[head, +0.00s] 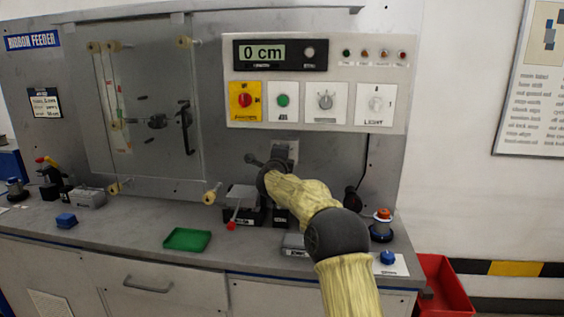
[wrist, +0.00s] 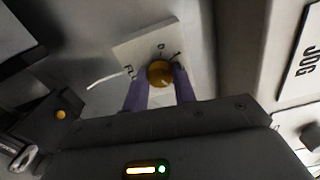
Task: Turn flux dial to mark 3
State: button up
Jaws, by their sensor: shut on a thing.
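The flux dial is an orange round knob (wrist: 160,72) on a pale square plate (wrist: 140,48) in the wrist view. Small dark marks stand around the knob, too small to read for certain. My gripper (wrist: 160,88) has its two purple fingers on either side of the knob and is shut on it. There my gripper and arm hide the knob. Which mark the dial points to cannot be told.
A white control box (head: 320,115) with knobs and a 0 cm display is above my gripper. A small device with a red-tipped lever (head: 231,226) is on the bench to the left. A green tray (head: 187,240) lies further left.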

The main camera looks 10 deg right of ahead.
jog(key=shift+m, duration=0.6)
jog(key=o, duration=1)
jog(key=shift+s, duration=0.1)
jog(key=b+v, duration=0.3)
jog(key=v, duration=1.4)
jog(key=shift+b, duration=0.4)
jog(key=shift+s, duration=0.1)
